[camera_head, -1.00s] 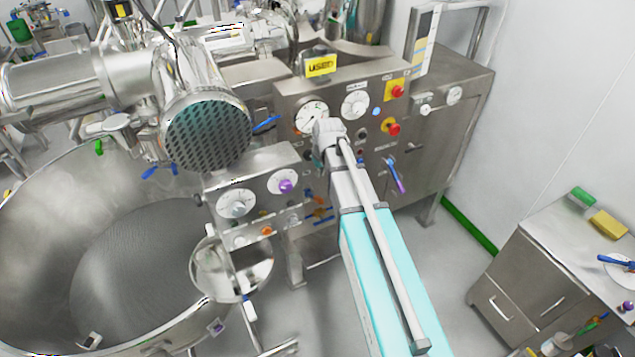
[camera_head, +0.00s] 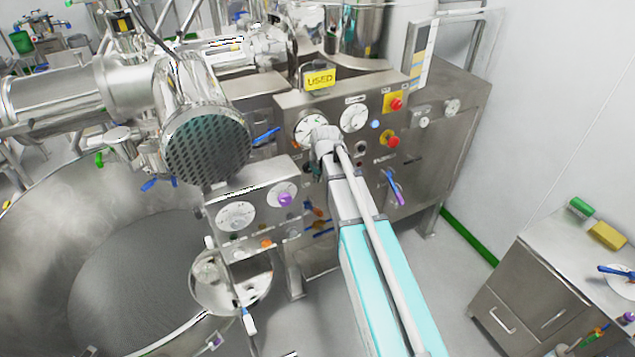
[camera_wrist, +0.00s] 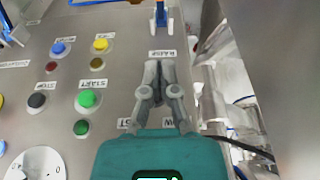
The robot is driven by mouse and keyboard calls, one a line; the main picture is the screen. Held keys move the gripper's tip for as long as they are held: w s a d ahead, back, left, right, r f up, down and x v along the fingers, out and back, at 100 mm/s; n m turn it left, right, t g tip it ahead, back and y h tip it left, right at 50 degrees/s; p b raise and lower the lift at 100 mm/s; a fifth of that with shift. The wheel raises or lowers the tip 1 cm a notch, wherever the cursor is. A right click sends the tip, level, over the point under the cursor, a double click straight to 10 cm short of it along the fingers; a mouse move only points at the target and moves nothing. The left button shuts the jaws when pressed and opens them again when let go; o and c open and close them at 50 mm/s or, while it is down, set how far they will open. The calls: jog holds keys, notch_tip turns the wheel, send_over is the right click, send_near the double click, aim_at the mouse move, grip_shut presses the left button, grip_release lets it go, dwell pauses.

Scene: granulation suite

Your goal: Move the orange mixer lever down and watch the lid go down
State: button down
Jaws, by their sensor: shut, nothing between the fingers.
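My gripper (camera_wrist: 160,70) is shut and empty in the wrist view, its fingertips over the steel control panel (camera_wrist: 115,30) just below a label reading RAISE. In the head view the arm hides it. A small orange handle (camera_head: 317,211) shows on the panel beside my arm in the head view; I cannot tell if it is the mixer lever. A blue-handled lever (camera_wrist: 161,17) is above the label in the wrist view. The perforated lid-like mixer head (camera_head: 207,146) hangs above the large steel bowl (camera_head: 60,215). Whether the fingers touch anything is unclear.
Gauges, buttons and red emergency stops (camera_head: 390,141) cover the panel around my arm. Green START buttons (camera_wrist: 87,98) are left of the gripper. A steel cabinet (camera_head: 535,290) with drawers stands at the right. Some floor between it and the machine is clear.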

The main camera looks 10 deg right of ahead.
jog(key=b, duration=0.9)
send_over(316, 209)
jog(key=w, duration=0.2)
jog(key=shift+s+a+f, duration=0.1)
jog(key=shift+f, duration=2.2)
jog(key=shift+s+f, duration=0.1)
jog(key=shift+f, duration=2.2)
jog(key=shift+s+d+f+b, duration=0.15)
jog(key=shift+s+f+b, duration=0.35)
jog(key=shift+f+b, duration=0.2)
jog(key=shift+s+d+f+b, duration=0.15)
jog(key=shift+s+f+b, duration=0.4)
jog(key=shift+f, duration=0.2)
jog(key=shift+s+f, duration=0.1)
jog(key=shift+f, duration=0.05)
